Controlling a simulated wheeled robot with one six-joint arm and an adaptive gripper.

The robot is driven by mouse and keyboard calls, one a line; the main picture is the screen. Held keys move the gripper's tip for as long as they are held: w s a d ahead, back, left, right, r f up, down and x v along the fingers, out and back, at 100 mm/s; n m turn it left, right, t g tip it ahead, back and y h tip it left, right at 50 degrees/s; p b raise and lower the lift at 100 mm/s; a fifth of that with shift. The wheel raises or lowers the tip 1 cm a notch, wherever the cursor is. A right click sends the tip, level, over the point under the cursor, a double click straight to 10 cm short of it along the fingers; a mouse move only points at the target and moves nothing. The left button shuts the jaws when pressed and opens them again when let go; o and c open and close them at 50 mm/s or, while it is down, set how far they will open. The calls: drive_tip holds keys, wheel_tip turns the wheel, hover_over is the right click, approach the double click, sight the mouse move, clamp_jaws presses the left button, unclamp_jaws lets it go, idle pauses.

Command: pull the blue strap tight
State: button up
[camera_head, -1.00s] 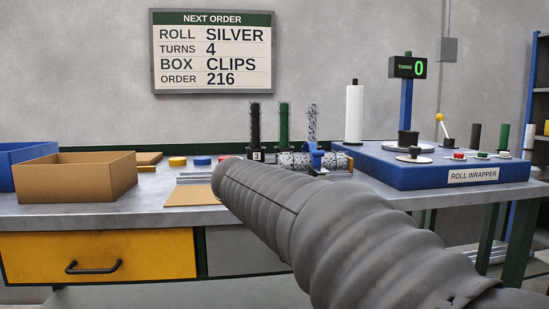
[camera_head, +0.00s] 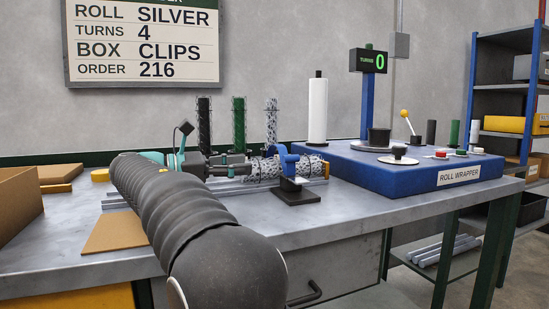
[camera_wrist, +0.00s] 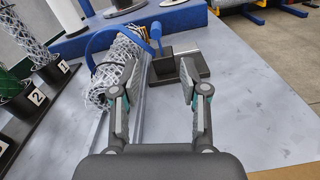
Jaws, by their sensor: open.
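The blue strap (camera_head: 288,158) loops around a silver mesh roll (camera_head: 264,168) lying on the bench. In the wrist view the strap (camera_wrist: 97,43) arches over the roll (camera_wrist: 121,56), and a blue upright piece (camera_wrist: 156,32) stands just right of it. A small dark stand (camera_head: 298,194) is beside the strap. My gripper (camera_wrist: 160,82) is open and empty. Its left finger overlaps the near end of the roll in the picture, and its right finger is in front of the stand (camera_wrist: 192,68). I cannot tell whether either finger touches. My arm hides part of the bench.
Upright mesh rolls in black (camera_head: 204,122), green (camera_head: 239,122) and silver (camera_head: 271,122) line the back. The bench's right front (camera_wrist: 265,120) is clear.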

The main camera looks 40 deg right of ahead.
sight(291, 162)
drive_tip(key=shift+w+d, duration=0.1)
drive_tip(key=shift+w, duration=0.2)
drive_tip(key=shift+d, duration=0.3)
drive_tip(key=b+x, duration=0.2)
drive_tip(key=x, duration=1.1)
drive_tip(key=shift+s, duration=0.15)
clamp_jaws()
